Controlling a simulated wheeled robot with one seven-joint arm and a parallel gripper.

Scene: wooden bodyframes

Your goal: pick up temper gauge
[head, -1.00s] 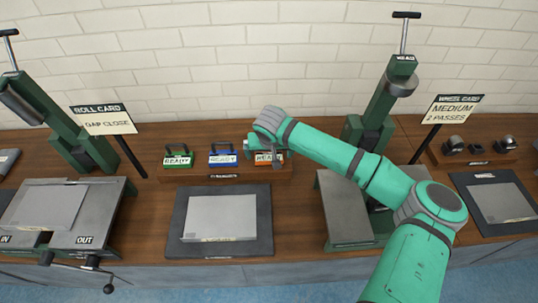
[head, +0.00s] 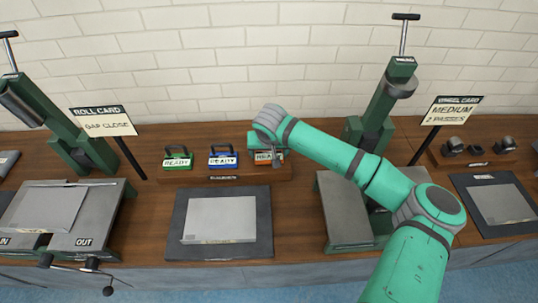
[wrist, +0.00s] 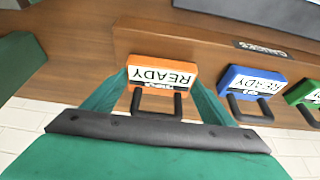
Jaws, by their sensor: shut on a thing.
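Three handled gauges stand in a row on a wooden rack: a green one (head: 178,163), a blue one (head: 222,161) and an orange one (head: 266,158). Each has a white READY label; the smaller print is too blurred to read. My gripper (head: 265,146) is at the orange gauge, at the right end of the row, and partly covers it. In the wrist view my gripper (wrist: 160,80) is shut on the orange gauge (wrist: 150,64), with one finger on each side and its black handle between them. The blue gauge (wrist: 238,80) and green gauge (wrist: 310,92) are beside it, apart from the fingers.
The rack (head: 200,178) stands behind a dark mat (head: 180,222) with a grey sheet (head: 220,218). A green wheel machine (head: 378,110) stands right of the rack, near my arm. A card on a post (head: 102,121) and a rolling machine (head: 115,205) are at left.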

